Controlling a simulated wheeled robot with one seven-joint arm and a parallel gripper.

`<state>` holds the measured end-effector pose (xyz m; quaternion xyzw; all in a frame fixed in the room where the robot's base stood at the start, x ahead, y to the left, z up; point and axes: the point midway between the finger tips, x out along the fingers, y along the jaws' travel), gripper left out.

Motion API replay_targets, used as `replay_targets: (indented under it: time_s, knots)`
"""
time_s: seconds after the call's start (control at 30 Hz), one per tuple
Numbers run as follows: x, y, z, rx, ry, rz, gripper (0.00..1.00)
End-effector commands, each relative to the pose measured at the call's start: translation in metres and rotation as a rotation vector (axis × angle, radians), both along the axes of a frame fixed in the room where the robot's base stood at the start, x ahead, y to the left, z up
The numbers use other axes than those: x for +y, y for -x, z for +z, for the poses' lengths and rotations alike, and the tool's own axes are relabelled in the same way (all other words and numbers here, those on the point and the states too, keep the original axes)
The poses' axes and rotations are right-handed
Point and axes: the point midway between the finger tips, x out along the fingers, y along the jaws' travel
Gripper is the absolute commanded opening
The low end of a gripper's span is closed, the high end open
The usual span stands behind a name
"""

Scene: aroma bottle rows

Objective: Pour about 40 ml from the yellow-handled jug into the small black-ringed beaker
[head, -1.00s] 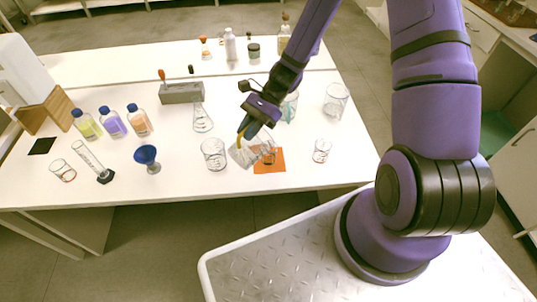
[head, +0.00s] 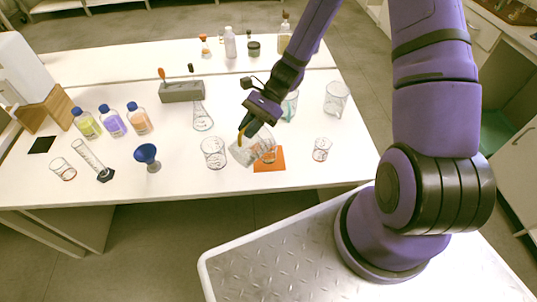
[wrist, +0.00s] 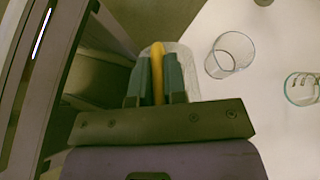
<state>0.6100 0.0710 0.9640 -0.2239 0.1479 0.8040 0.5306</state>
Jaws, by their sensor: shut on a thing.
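My gripper (head: 251,129) is shut on the yellow handle (head: 241,136) of a clear jug (head: 240,152). The jug is tilted and held at the left side of the orange mat. In the wrist view the yellow handle (wrist: 157,72) is between my fingers (wrist: 156,80), with the clear jug (wrist: 182,55) beyond. A glass outline (head: 269,155) shows over the mat at the jug's right side; I cannot tell whether it is the small black-ringed beaker. The jug's liquid level and any stream are too unclear to tell.
The orange mat (head: 267,167) lies near the table's front edge. A clear beaker (head: 213,153) stands close on the left, a small red-ringed one (head: 321,150) on the right. A flask (head: 202,119), a grey block (head: 182,92) and a larger beaker (head: 336,99) stand farther back.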

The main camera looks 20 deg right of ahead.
Motion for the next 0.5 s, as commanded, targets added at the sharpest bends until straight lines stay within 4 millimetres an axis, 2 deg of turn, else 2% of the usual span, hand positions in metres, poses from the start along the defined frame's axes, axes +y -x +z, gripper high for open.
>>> replay_targets:
  time_s: [0.3, 0.5]
  knots:
    - [0.034, 0.018, -0.026, -0.129, 0.298, 0.013, 0.00]
    - [0.040, 0.021, -0.028, -0.176, 0.411, 0.006, 0.00]
